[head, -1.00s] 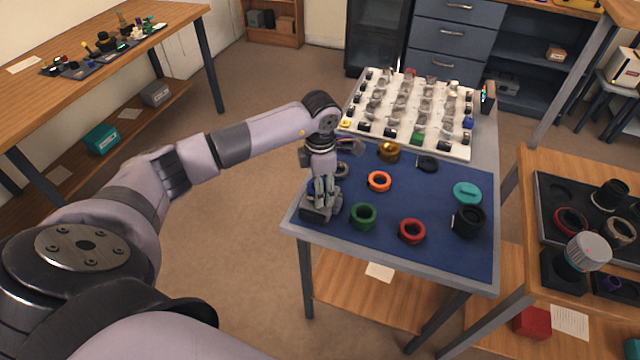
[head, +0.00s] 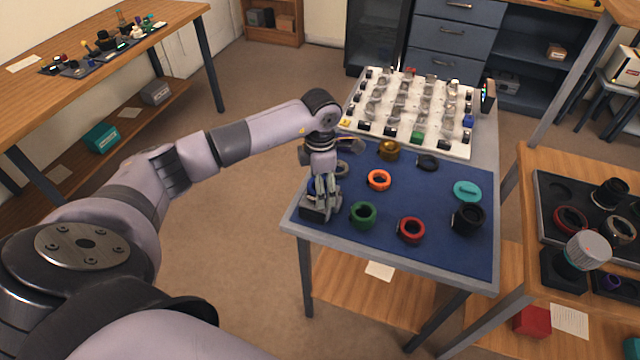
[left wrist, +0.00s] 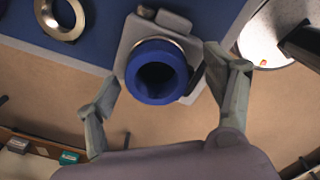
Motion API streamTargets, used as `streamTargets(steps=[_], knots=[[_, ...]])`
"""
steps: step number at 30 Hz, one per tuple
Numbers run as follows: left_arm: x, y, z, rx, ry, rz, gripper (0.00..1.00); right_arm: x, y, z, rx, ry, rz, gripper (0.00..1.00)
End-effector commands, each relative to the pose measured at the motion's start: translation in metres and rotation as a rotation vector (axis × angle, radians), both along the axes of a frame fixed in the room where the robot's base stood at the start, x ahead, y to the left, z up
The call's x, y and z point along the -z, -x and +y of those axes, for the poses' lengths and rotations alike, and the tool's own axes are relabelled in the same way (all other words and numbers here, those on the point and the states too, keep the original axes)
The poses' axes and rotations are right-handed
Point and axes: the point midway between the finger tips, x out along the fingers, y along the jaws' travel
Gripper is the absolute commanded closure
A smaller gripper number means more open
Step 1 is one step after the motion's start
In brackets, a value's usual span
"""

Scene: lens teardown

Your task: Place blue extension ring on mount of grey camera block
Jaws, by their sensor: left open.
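The grey camera block (left wrist: 140,40) lies at the front left corner of the blue mat; it also shows in the head view (head: 318,214). The blue extension ring (left wrist: 157,90) sits over the block's mount in the left wrist view, roughly centred, with a thin metal rim showing beside it. Whether it is fully seated I cannot tell. In the head view the ring is mostly hidden by my fingers. My left gripper (left wrist: 165,80) is open, one finger on each side of the ring, with a gap at least on the left. My right gripper is out of view.
Near the block lie a silver ring (left wrist: 60,18), a green ring (head: 363,215), an orange ring (head: 379,181) and a red ring (head: 411,230). A black lens part (head: 468,219) stands at the mat's right. A white tray of small parts (head: 412,112) fills the table's back.

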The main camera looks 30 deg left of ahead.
Motion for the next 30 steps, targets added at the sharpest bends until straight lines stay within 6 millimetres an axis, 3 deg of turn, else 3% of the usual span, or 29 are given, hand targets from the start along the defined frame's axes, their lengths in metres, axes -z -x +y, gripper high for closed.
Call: streamTargets(steps=[15,21,30], knots=[[-0.099,-0.001,-0.001,0.0,0.0,-0.005,0.24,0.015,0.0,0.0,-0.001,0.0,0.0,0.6],[-0.117,0.0,-0.001,0.0,0.001,-0.002,0.24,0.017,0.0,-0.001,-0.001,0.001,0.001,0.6],[-0.12,0.001,-0.001,0.0,0.001,-0.001,0.24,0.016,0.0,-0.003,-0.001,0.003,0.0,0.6]])
